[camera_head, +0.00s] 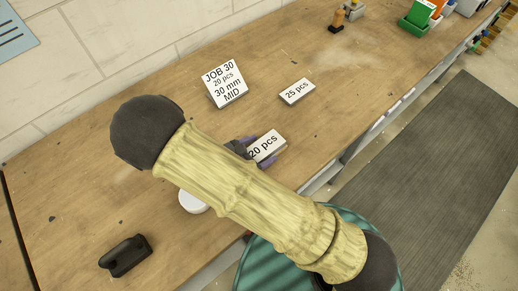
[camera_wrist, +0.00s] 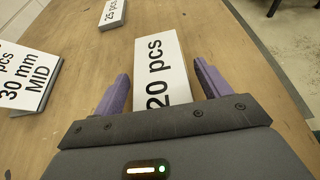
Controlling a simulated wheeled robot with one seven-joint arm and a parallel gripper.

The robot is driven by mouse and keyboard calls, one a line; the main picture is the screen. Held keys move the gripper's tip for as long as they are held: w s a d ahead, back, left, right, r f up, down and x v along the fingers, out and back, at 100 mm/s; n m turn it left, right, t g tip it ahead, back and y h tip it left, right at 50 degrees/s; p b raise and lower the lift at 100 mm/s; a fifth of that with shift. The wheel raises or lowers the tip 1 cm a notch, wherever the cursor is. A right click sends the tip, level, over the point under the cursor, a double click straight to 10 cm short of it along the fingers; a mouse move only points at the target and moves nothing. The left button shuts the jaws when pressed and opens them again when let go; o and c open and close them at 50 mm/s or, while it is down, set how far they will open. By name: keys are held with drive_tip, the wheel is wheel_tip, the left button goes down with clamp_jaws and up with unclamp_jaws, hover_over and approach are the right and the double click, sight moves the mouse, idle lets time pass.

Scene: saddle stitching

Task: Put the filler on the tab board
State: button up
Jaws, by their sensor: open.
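A white block marked "20 pcs" (camera_head: 267,147) lies on the wooden bench near its front edge; it also shows in the wrist view (camera_wrist: 164,75). My gripper (camera_wrist: 162,68) is open, with one purple finger on each side of this block and a visible gap on both sides. In the head view my arm hides most of the gripper (camera_head: 260,151). A similar block marked "25 pcs" (camera_head: 297,91) lies farther back. A tilted card reading "JOB 30, 20 pcs, 30 mm MID" (camera_head: 226,84) stands to the left. I cannot tell which thing is the filler or the tab board.
A round white thing (camera_head: 193,201) is partly hidden under my arm. A black object (camera_head: 125,256) lies at the bench's front left. A wooden-handled tool (camera_head: 338,20) and a green bin (camera_head: 417,14) stand at the far end. Bench between them is mostly clear.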

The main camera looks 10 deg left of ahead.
drive_tip(key=shift+r, duration=0.1)
drive_tip(key=shift+r, duration=0.15)
drive_tip(key=b+v, duration=0.1)
drive_tip(key=v, duration=1.1)
drive_tip(key=shift+a, duration=0.1)
drive_tip(key=w+d+m+g, duration=0.1)
drive_tip(key=d, duration=0.1)
drive_tip(key=w+d+m+g, duration=0.1)
drive_tip(key=d+m+g, duration=0.1)
drive_tip(key=d, duration=0.1)
drive_tip(key=w+d+r+m+g, duration=0.1)
drive_tip(key=d+m+g, duration=0.1)
drive_tip(key=shift+w+d+h, duration=0.1)
drive_tip(key=shift+d+h, duration=0.1)
drive_tip(key=shift+h, duration=0.2)
drive_tip(key=w+d+r+m+g+y, duration=0.1)
drive_tip(key=d+r+m+y, duration=0.3)
drive_tip(key=d+m, duration=0.7)
drive_tip(key=w+d+r+m+g+y, duration=0.1)
drive_tip(key=d+r+m+y, duration=0.3)
drive_tip(key=d+m, duration=0.7)
drive_tip(key=shift+w+r+m+g+y, duration=0.3)
drive_tip(key=shift+w+r+m+y, duration=0.1)
drive_tip(key=shift+w+y, duration=0.4)
